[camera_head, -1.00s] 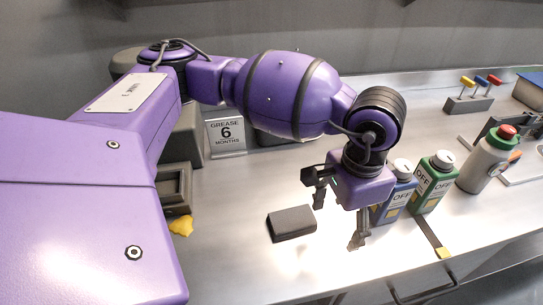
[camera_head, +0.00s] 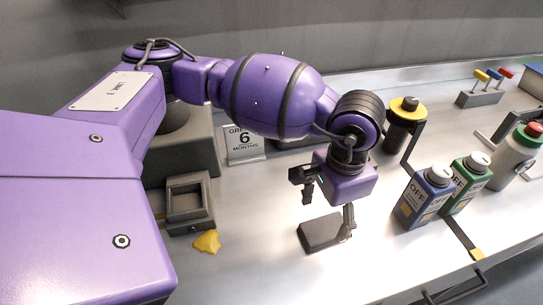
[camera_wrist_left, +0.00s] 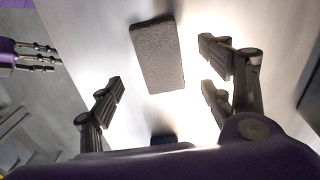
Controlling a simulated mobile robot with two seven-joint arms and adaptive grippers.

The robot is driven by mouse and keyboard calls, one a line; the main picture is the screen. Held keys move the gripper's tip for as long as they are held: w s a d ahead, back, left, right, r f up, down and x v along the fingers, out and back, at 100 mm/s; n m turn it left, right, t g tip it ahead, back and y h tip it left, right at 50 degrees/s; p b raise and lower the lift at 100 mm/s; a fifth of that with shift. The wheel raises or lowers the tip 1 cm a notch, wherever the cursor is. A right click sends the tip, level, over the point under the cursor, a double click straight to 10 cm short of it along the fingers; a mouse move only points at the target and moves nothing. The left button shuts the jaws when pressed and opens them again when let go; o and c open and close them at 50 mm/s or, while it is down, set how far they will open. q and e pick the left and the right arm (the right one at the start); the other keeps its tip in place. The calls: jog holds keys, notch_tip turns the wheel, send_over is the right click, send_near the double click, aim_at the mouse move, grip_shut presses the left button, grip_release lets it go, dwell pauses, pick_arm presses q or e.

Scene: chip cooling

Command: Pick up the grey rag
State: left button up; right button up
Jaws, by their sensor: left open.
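The grey rag (camera_head: 318,235) is a flat, dark, rectangular pad lying on the metal worktop, below my left gripper. In the left wrist view the rag (camera_wrist_left: 158,55) lies ahead of the fingers, toward the top of the picture, with clear worktop around it. My left gripper (camera_head: 328,204) is open and empty, pointing down over the rag. One finger overlaps the rag's right end in the head view; I cannot tell if they touch. The open fingers also show in the left wrist view (camera_wrist_left: 160,92), on either side of the space below the rag.
Blue (camera_head: 424,201) and green (camera_head: 468,187) bottles stand to the right, with a grey red-capped bottle (camera_head: 515,155) beyond. A yellow-topped dark cylinder (camera_head: 402,129) stands behind. A yellow lump (camera_head: 207,241) and grey fixture (camera_head: 188,202) are at left. The worktop between is clear.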

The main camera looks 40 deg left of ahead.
aim_at(325, 228)
pick_arm(q)
notch_tip(325, 228, down, 5)
jog(key=shift+s+f+p, duration=0.1)
jog(key=shift+f+p, duration=0.1)
jog(key=shift+p, duration=0.25)
jog(key=shift+r, duration=0.1)
jog(key=c, duration=1.2)
jog(key=shift+r, duration=0.1)
